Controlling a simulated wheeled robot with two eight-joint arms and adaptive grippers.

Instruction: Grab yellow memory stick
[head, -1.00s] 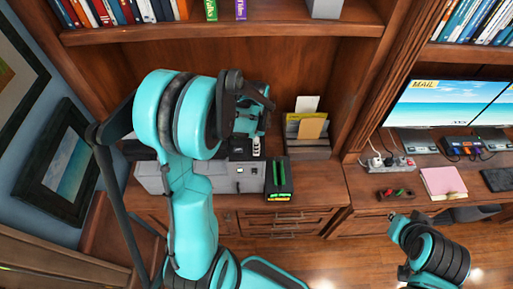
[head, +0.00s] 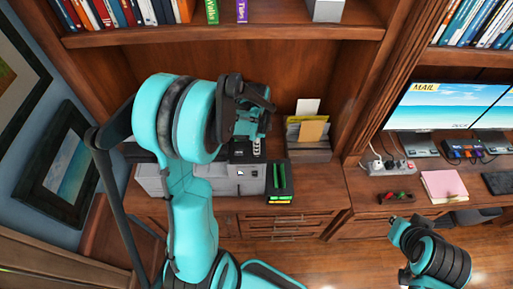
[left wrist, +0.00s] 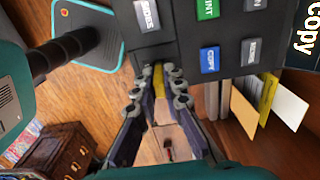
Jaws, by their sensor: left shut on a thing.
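The yellow memory stick (left wrist: 158,80) shows in the left wrist view as a narrow yellow piece between my left fingertips. My left gripper (left wrist: 160,88) is shut on it, at the edge of the dark button panel of the copier (left wrist: 185,50). I cannot tell whether the stick's far end is still in the panel or clear of it. In the head view my left gripper (head: 252,125) is over the back of the grey copier (head: 237,178), and the stick is hidden there. My right gripper (head: 402,228) is at the lower right, far from the copier; its fingers are unclear.
A black box with green and yellow strips (head: 279,184) stands right of the copier. A paper holder (head: 308,145) is behind it. The right desk holds a power strip (head: 390,168), a pink notepad (head: 443,184) and monitors. A shelf (head: 230,32) runs above my left arm.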

